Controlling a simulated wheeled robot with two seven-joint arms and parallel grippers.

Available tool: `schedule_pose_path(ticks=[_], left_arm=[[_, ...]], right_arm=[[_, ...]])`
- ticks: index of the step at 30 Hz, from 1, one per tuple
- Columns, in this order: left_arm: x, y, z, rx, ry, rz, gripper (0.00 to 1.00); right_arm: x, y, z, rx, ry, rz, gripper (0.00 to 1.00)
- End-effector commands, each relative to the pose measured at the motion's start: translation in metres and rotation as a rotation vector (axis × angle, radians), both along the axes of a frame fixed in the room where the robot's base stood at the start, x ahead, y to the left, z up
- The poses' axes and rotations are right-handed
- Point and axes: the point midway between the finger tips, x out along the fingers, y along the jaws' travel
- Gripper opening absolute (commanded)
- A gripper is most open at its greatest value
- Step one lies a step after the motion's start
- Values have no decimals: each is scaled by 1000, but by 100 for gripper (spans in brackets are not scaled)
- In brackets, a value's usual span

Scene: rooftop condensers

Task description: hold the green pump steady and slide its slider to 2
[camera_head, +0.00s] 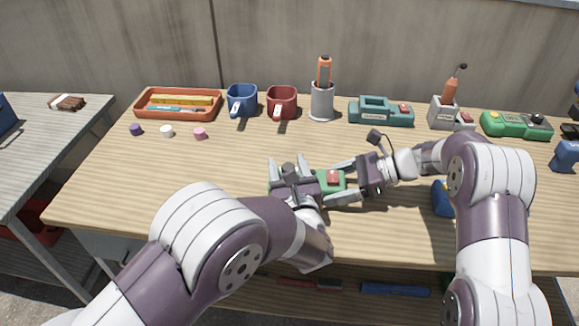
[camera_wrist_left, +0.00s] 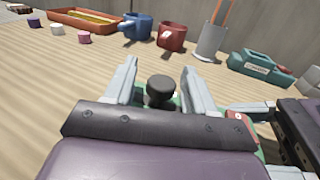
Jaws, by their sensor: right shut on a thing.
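The green pump (camera_head: 324,185) lies on the wooden table in the middle, with a red block on its right part. My right gripper (camera_head: 341,181) comes from the right and is shut on the pump's right end, one finger on each side. My left gripper (camera_head: 288,166) is over the pump's left part and hides much of it. In the left wrist view a black round knob (camera_wrist_left: 160,90), which looks like the slider's knob, stands between the two open fingers, with gaps on both sides. The slider's scale and marks are hidden.
Behind stand an orange tray (camera_head: 140,112), a blue mug (camera_head: 242,99), a red mug (camera_head: 282,102), a grey holder (camera_head: 321,103), a teal device (camera_head: 382,119) and another green device (camera_head: 518,125). Three small caps (camera_head: 167,131) lie at left. A blue object (camera_head: 441,200) is beside my right arm.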

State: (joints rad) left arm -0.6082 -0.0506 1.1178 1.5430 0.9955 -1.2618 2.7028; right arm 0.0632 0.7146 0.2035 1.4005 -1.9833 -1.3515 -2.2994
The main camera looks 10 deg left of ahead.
Motion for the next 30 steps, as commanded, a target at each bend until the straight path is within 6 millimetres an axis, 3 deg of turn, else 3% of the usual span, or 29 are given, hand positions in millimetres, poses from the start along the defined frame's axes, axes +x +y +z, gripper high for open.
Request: schedule_pose_path(ticks=[10, 22, 30], left_arm=[[-5, -3, 0, 1, 1, -2, 56], [-95, -32, 0, 0, 0, -5, 56], [-115, -38, 0, 0, 0, 0, 56]], right_arm=[[0, 0, 0, -1, 0, -1, 52], [0, 0, 0, -1, 0, 0, 52], [0, 0, 0, -1, -1, 0, 52]])
